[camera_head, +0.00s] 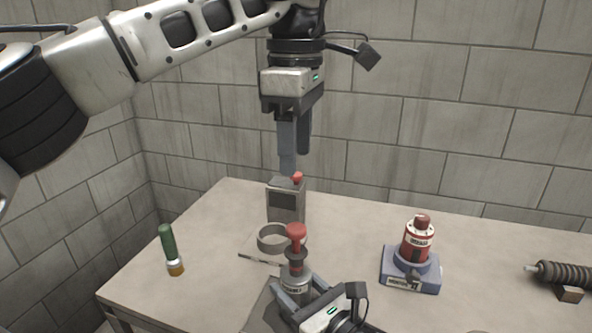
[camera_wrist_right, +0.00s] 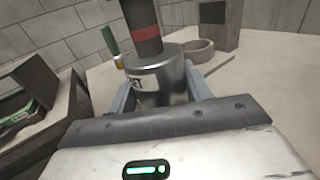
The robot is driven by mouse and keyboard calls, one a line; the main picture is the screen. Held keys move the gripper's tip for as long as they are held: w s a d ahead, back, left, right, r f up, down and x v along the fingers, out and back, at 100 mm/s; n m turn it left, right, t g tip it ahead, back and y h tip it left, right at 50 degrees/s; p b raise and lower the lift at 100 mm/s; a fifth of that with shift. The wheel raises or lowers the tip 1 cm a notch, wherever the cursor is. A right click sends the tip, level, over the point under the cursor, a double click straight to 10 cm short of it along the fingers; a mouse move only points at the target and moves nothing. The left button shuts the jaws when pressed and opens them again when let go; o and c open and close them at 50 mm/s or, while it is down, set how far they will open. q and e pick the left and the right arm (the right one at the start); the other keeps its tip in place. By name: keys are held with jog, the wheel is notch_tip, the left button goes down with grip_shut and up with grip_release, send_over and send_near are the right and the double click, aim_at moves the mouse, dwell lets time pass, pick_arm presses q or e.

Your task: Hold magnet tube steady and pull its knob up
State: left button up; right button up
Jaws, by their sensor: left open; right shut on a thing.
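The magnet tube (camera_head: 295,284) stands upright near the table's front, a grey metal cylinder with a dark and red upper part and a red knob (camera_head: 296,231) on top. My right gripper (camera_head: 297,297) is shut around the tube's metal body, which also shows between its fingers in the right wrist view (camera_wrist_right: 160,82). The knob's top is out of that view. My left gripper (camera_head: 293,165) is open, points down and is empty. It appears above the knob in the head view, apart from it.
A grey box (camera_head: 287,201) with a red button and a ring holder (camera_head: 272,240) stand behind the tube. A green-handled item (camera_head: 168,247) is at left. A red device on a blue base (camera_head: 410,275) and a coiled dark part (camera_head: 560,273) are at right.

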jog(key=shift+f, duration=0.1)
dwell(0.3)
jog(key=o, duration=1.2)
